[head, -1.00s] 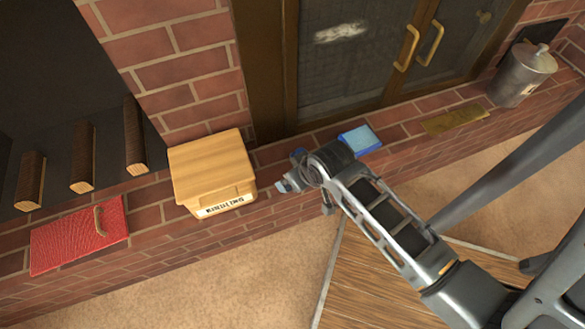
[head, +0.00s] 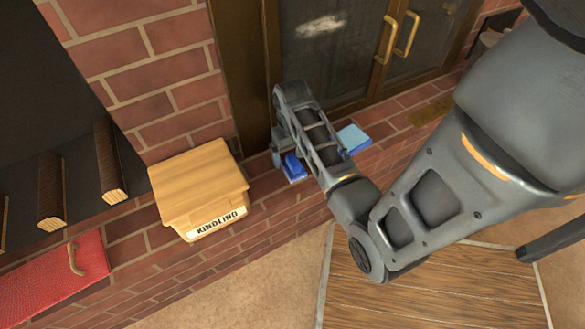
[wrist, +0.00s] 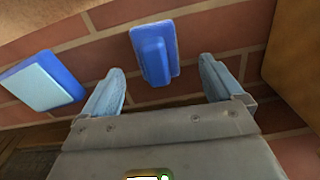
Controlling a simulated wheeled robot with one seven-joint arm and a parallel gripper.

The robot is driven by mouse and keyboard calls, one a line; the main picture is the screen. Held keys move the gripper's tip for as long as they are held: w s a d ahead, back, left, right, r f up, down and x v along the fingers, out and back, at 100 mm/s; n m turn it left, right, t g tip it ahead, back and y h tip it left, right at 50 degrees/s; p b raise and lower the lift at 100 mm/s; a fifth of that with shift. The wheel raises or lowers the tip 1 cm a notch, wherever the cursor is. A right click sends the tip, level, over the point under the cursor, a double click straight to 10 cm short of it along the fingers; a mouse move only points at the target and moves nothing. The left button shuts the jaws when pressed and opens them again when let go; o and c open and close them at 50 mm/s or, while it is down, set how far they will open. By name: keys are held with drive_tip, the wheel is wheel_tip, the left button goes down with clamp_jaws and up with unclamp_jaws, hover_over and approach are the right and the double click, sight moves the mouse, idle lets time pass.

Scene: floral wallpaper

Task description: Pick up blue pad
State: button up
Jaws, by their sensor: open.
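A blue pad with a raised block along its middle (wrist: 155,52) lies on the brick ledge in the wrist view. It also shows in the head view (head: 293,168), partly covered by my arm. A second blue pad with a light blue face (wrist: 42,80) lies to its left in the wrist view, and right of my arm in the head view (head: 353,138). My gripper (wrist: 161,69) is open and empty. Its fingertips are spread to either side of the raised-block pad's near end, apparently short of it. In the head view my wrist mostly hides the gripper.
A wooden kindling box (head: 200,185) stands on the ledge left of my gripper. A red case (head: 50,280) lies further left. Glass doors with brass handles (head: 390,40) rise behind the ledge. A brass plate (head: 432,110) and a partly hidden metal canister (head: 487,42) are to the right.

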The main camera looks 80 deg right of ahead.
sight(293, 160)
drive_tip(key=f+b, duration=0.1)
drive_tip(key=f, duration=0.1)
drive_tip(key=f+b, duration=0.1)
drive_tip(key=f, duration=0.2)
drive_tip(key=shift+s+d+f, duration=0.15)
drive_tip(key=shift+d, duration=0.05)
drive_tip(key=c, duration=1.2)
wheel_tip(293, 160, up, 10)
drive_tip(key=p, duration=0.3)
drive_tip(key=shift+p, duration=0.3)
